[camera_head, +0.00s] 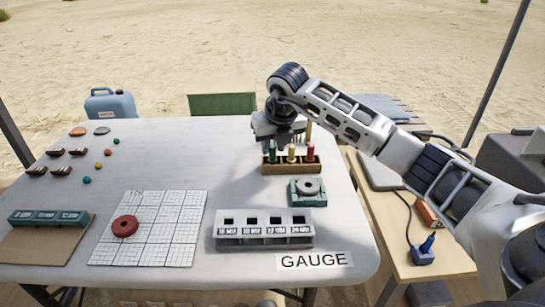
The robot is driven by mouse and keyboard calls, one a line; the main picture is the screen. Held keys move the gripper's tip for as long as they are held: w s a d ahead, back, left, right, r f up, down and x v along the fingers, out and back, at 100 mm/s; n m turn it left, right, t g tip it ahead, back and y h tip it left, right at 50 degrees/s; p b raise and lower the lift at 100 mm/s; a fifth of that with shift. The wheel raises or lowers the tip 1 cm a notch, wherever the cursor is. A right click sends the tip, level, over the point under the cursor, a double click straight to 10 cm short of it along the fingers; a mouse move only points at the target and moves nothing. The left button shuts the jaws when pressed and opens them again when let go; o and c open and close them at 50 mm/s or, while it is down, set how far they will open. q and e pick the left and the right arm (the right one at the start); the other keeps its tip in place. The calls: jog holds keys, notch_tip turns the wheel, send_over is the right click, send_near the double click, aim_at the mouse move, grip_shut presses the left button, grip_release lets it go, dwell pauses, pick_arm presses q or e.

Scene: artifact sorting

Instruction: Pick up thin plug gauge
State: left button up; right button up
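A wooden rack (291,169) stands at the right back of the white table and holds upright plug gauges: a green one (272,152), a yellow one (291,153) and a red one (310,152). Their thicknesses are hard to compare at this size. My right gripper (277,137) points down over the left part of the rack, close above and behind the green gauge. Its fingertips are small and partly merged with the gauges, so whether it is open or touches one is unclear. My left gripper is not in view.
A grey block with labelled square holes (264,238) stands in front, behind a GAUGE label (314,261). A teal fixture with a grey ring (307,192) sits between block and rack. A red ring (125,226) lies on a grid sheet (170,240). The table's middle is clear.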

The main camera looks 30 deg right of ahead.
jog(key=shift+x, duration=1.1)
grip_shut()
jog(key=shift+r, duration=0.1)
